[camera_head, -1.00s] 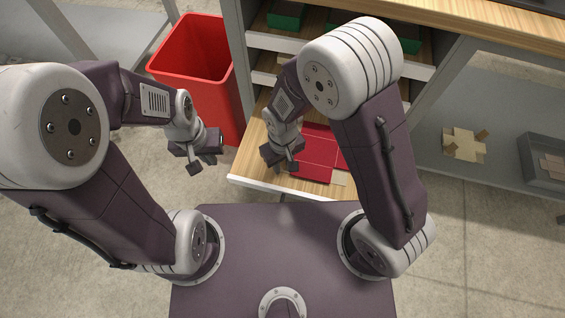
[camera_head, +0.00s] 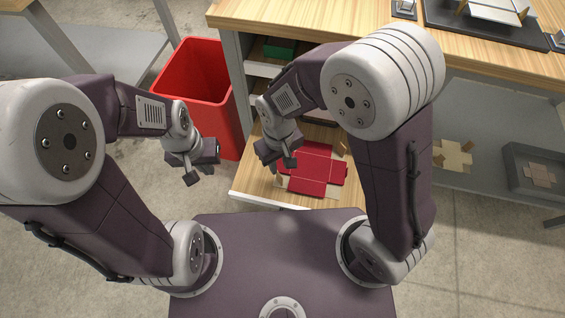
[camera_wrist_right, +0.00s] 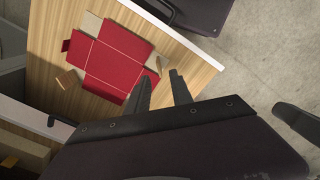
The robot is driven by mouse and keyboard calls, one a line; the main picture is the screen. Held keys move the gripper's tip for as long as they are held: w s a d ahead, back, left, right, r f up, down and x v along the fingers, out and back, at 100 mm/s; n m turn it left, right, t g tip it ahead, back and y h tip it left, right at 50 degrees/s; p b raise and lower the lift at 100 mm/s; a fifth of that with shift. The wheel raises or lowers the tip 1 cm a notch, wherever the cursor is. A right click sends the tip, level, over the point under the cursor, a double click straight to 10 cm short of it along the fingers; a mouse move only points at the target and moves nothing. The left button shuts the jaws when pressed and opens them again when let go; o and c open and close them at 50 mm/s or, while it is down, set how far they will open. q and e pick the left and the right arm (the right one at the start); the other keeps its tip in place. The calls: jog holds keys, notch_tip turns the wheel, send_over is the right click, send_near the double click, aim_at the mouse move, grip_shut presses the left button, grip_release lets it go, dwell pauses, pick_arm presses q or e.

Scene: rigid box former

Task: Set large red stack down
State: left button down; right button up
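The large red stack (camera_head: 315,168), flat cut card blanks with a cross-like outline, lies on the pulled-out wooden drawer (camera_head: 262,188). In the right wrist view the red stack (camera_wrist_right: 115,60) lies flat beyond the fingertips, with some tan card at its edges. My right gripper (camera_head: 282,155) is at the stack's left side in the head view. In the right wrist view its two fingers (camera_wrist_right: 162,88) are apart with nothing between them. My left gripper (camera_head: 200,165) hangs left of the drawer, apart from the stack; its finger gap is not clear.
A red bin (camera_head: 190,75) stands left of the drawer unit. Tan card blanks (camera_head: 452,156) and a grey tray (camera_head: 515,180) are on the low shelf at right. A wooden worktop (camera_head: 300,18) runs above.

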jog(key=shift+d, duration=0.1)
jog(key=s+d+r+m, duration=0.1)
jog(key=d+m, duration=0.2)
jog(key=d, duration=0.5)
jog(key=s+d+r+m+t, duration=0.1)
jog(key=d+r+m, duration=0.1)
jog(key=d, duration=0.6)
jog(key=shift+d+m, duration=0.4)
jog(key=shift+m, duration=0.1)
jog(key=shift+r, duration=0.25)
